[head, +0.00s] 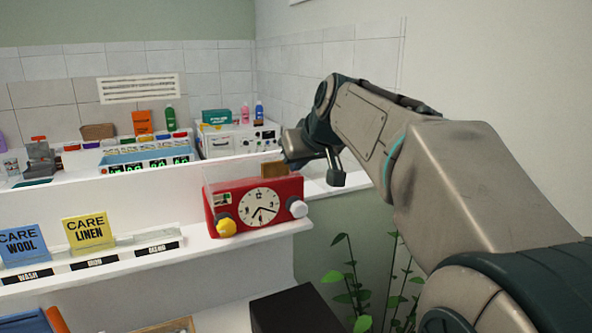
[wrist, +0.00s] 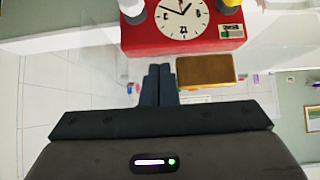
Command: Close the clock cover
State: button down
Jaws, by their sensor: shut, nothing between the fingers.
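The red clock (head: 257,205) stands on the white ledge in the head view, with a round white dial, a yellow knob and a white knob. It appears upside down at the top of the wrist view (wrist: 150,40). A clear panel, seemingly the cover (head: 228,172), stands raised above the clock's top; its edges are faint. A brown block (head: 272,170) is at the clock's top, and shows right of my fingers in the wrist view (wrist: 205,70). My gripper (wrist: 158,72) is shut and empty, beside the block; contact with the cover cannot be told.
Yellow (head: 88,231) and blue (head: 22,245) care signs stand left on the ledge. A blue tray (head: 150,157) and a white appliance (head: 235,138) are behind. A plant (head: 355,285) and a black box (head: 298,308) are below. The wall at right is bare.

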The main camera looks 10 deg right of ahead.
notch_tip(320, 180, down, 12)
jog(key=s+t+y+b, duration=0.25)
jog(key=t+b, duration=0.55)
jog(key=b, duration=2.5)
jog(key=w+f+b, duration=0.6)
jog(key=f+b, duration=0.3)
jog(key=b, duration=0.2)
jog(key=shift+a+f+h+b, duration=0.35)
jog(key=shift+h+b, duration=0.05)
jog(key=shift+h, duration=0.05)
jog(key=shift+f, duration=0.1)
